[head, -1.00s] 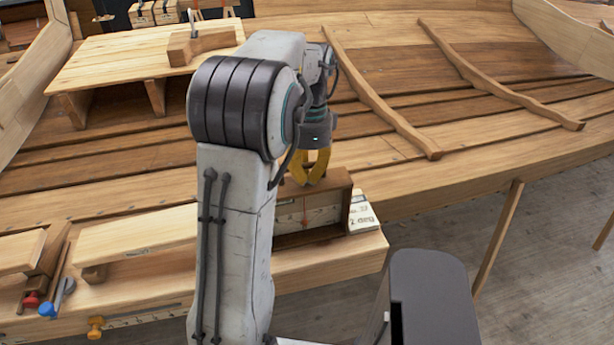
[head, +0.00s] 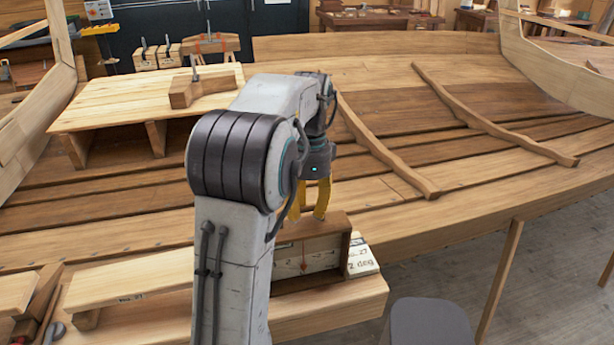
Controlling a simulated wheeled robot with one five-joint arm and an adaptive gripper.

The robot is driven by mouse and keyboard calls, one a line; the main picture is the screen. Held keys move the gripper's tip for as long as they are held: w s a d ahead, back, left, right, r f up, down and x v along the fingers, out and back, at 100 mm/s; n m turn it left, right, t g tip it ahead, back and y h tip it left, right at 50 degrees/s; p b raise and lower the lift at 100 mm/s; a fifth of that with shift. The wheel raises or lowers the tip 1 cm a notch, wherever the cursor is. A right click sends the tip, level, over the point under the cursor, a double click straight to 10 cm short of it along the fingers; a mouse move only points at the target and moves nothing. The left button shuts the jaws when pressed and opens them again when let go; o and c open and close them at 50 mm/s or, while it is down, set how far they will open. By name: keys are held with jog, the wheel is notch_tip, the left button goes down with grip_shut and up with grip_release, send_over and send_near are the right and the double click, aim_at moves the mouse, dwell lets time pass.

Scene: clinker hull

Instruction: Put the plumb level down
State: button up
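The plumb level (head: 320,256) is a brown wooden box frame with a pale face and a small red pointer. It stands upright on the light plank (head: 335,300) along the near side of the hull, partly hidden behind my arm. My gripper (head: 308,216) has two yellow fingers spread apart, right at the top edge of the level. No grip on the level shows, though my arm hides part of the left finger. I cannot tell whether the fingertips still touch the wood.
A block labelled "2 deg" (head: 361,258) stands beside the level on the right. A raised board (head: 130,108) carries a wooden block tool (head: 203,88) at the back left. Two curved ribs cross the hull planks on the right. A pale board (head: 135,285) lies left of my arm.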

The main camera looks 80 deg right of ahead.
jog(key=shift+d+r+b, duration=0.15)
jog(key=shift+r+b, duration=0.2)
jog(key=shift+r, duration=0.05)
jog(key=r, duration=0.1)
jog(key=r+b, duration=0.1)
jog(key=r, duration=0.2)
jog(key=shift+s+d+r, duration=0.1)
jog(key=shift+d+r, duration=0.2)
jog(key=shift+r, duration=0.05)
jog(key=shift+d+r, duration=0.2)
jog(key=shift+r, duration=1.55)
jog(key=w+a+n+h, duration=0.1)
jog(key=w+a+n, duration=0.6)
jog(key=w, duration=0.4)
jog(key=w+a+n+h, duration=0.2)
jog(key=w+a+n, duration=0.55)
jog(key=w, duration=0.45)
jog(key=a+f+n+t, duration=0.1)
jog(key=a+f+n, duration=0.2)
jog(key=a+n, duration=0.2)
jog(key=a+f+n+t, duration=0.2)
jog(key=a+f+n, duration=0.2)
jog(key=a, duration=0.7)
jog(key=s+a+f+n+t+y, duration=0.1)
jog(key=a+f+n, duration=0.2)
jog(key=a+n, duration=0.5)
jog(key=shift+a+f+t, duration=0.25)
jog(key=shift+f+t, duration=0.1)
jog(key=shift+t, duration=0.05)
